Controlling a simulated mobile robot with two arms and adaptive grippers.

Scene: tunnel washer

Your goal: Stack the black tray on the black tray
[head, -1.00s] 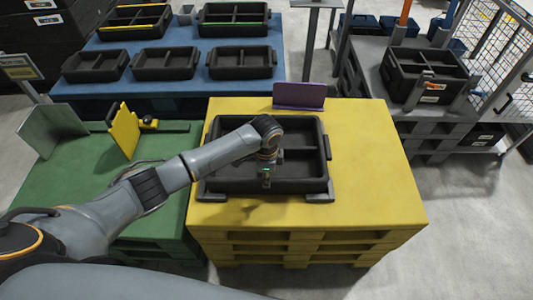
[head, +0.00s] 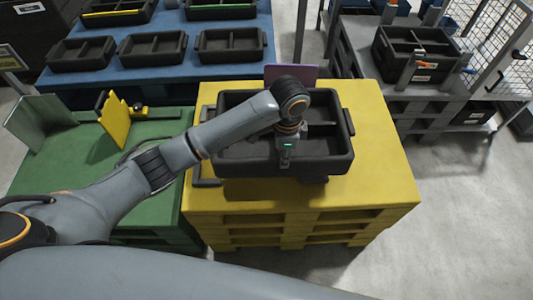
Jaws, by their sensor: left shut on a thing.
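A black tray with inner dividers (head: 323,167) is held by my left gripper (head: 285,158), which is shut on its near side. The tray looks raised above the yellow pallet stand (head: 385,180). My left arm crosses part of the tray and hides some of its inside. More black trays stand apart on the blue table: a left one (head: 82,66), a middle one (head: 152,63) and a right one (head: 230,60). Another black divided tray (head: 421,72) stands on the grey stand at the right. My right gripper is not in view.
Black corner pieces (head: 206,176) show on the yellow stand beside the held tray. A purple plate (head: 290,73) stands behind it. The green table (head: 80,165) at left carries a yellow plate (head: 115,122) and a grey panel (head: 38,122). A wire mesh fence (head: 498,45) stands at right.

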